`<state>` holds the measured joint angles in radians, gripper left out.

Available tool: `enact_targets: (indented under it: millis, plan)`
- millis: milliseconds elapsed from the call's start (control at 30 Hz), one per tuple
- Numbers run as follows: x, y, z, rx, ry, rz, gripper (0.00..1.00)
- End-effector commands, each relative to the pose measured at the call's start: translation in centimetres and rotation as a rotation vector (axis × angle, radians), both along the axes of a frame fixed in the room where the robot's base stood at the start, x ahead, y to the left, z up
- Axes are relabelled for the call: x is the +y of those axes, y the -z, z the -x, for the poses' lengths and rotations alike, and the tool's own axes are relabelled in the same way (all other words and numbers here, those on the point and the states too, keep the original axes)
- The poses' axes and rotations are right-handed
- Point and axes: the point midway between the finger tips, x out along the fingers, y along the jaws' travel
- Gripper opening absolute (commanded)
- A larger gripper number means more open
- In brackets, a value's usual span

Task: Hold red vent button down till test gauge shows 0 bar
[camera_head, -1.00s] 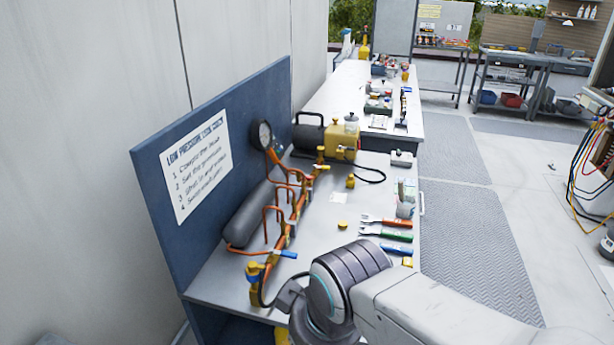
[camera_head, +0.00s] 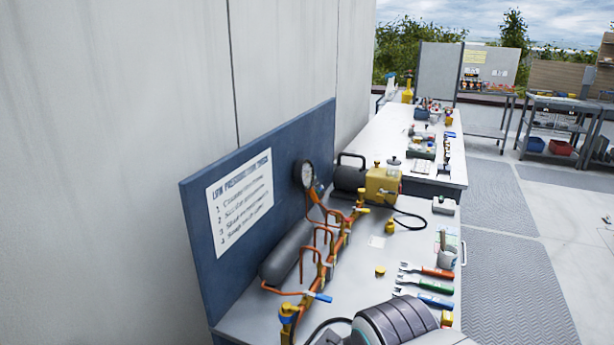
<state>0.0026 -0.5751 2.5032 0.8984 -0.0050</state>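The test gauge (camera_head: 305,175), round with a pale face and dark rim, stands at the back end of the orange copper pipework (camera_head: 320,262) on the bench. Its reading is too small to make out. No red vent button can be made out. The pipework carries yellow fittings and a blue-handled valve (camera_head: 322,297) near its front end. A yellow and blue fitting (camera_head: 288,318) sits at the near left end. My arm shows at the bottom edge, in front of the bench. My gripper lies below the picture or behind the arm and is not seen.
A dark grey cylinder (camera_head: 285,255) lies behind the pipes, before the blue back panel (camera_head: 208,270) with its instruction sheet (camera_head: 240,203). A yellow pump (camera_head: 383,184) with a hose stands at the back. Grey floor lies clear beyond.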

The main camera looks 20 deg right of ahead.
Motion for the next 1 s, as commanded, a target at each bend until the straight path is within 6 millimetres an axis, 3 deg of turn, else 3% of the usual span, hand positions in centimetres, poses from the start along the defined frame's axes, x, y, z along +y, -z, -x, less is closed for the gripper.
enact_targets:
  millis: [433,1000]
  plan:
    - [0.0,0.0,0.0,0.0,0.0,0.0,0.0]
    - [0.0,0.0,0.0,0.0,0.0,0.0,0.0]
